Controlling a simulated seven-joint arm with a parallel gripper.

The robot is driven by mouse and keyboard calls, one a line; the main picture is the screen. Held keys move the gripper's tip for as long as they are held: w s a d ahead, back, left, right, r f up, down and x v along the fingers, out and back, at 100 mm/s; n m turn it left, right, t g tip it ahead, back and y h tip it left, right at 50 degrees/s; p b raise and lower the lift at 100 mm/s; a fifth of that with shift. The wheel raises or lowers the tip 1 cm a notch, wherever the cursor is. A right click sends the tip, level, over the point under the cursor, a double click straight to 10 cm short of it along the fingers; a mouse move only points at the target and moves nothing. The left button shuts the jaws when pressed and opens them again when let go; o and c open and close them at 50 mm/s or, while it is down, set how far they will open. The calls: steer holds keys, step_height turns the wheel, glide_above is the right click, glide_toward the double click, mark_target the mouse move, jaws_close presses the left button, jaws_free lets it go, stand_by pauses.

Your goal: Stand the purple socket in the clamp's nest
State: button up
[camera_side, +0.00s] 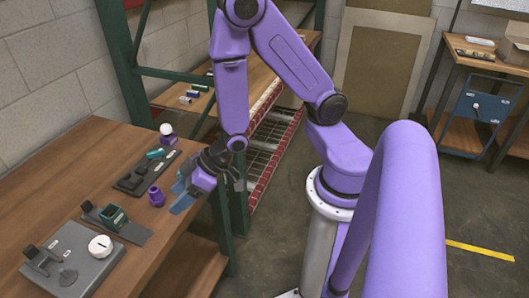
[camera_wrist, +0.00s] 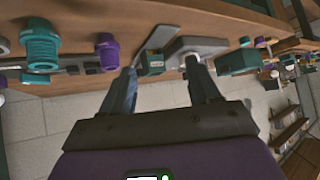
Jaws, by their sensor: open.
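The purple socket (camera_side: 156,196) stands on the wooden table, near its right edge. In the wrist view a purple socket (camera_wrist: 108,52) lies just left of the left finger. A teal box-like holder (camera_side: 112,217), which looks like the clamp's nest, sits on a grey base in front of the socket. Its inside is too small to read. My gripper (camera_side: 181,195) is beside the purple socket, to its right, at the table's edge. Its blue fingers are apart and empty; in the wrist view (camera_wrist: 161,67) nothing is between them that they touch.
A grey plate (camera_side: 66,240) with a white round part (camera_side: 100,246) lies at the table's front. A dark tray (camera_side: 135,185) lies behind the socket, with a teal part (camera_side: 155,153) near it. A white bulb-like part (camera_side: 166,130) stands at the back. A green rack post (camera_side: 230,170) is close to my gripper.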

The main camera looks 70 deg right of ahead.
steer(key=s+a+r+n+g+h, duration=0.1)
steer(key=s+r+n+g+h, duration=0.15)
steer(key=s+r+g, duration=0.5)
steer(key=s+d+r+n+h, duration=0.1)
steer(key=s+d+r+n, duration=0.1)
steer(key=s, duration=0.4)
steer(key=s+d+r+n+h, duration=0.1)
steer(key=s+d+r+n, duration=0.1)
steer(key=s+d+r, duration=0.2)
steer(key=shift+s+d+h, duration=0.35)
steer(key=shift+s+d, duration=0.5)
steer(key=o, duration=0.3)
